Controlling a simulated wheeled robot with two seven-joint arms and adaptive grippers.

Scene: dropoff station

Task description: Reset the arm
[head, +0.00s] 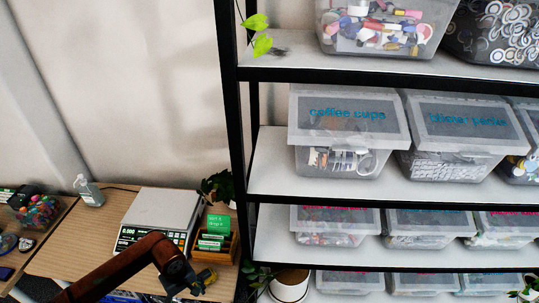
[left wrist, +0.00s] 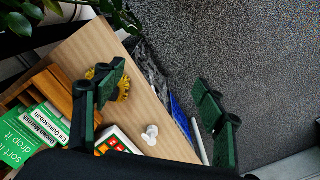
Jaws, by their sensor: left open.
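My left arm (head: 120,267) reaches in from the lower left of the head view, over the front of the wooden table. My right gripper is in neither view.
A scale (head: 160,217) and a wooden box of green cards (head: 216,240) stand on the table. A yellow object (left wrist: 123,88) and small white object (left wrist: 151,134) lie near its edge. Shelves hold lidded bins, including "coffee cups" (head: 345,115). A white pot (head: 290,286) stands low.

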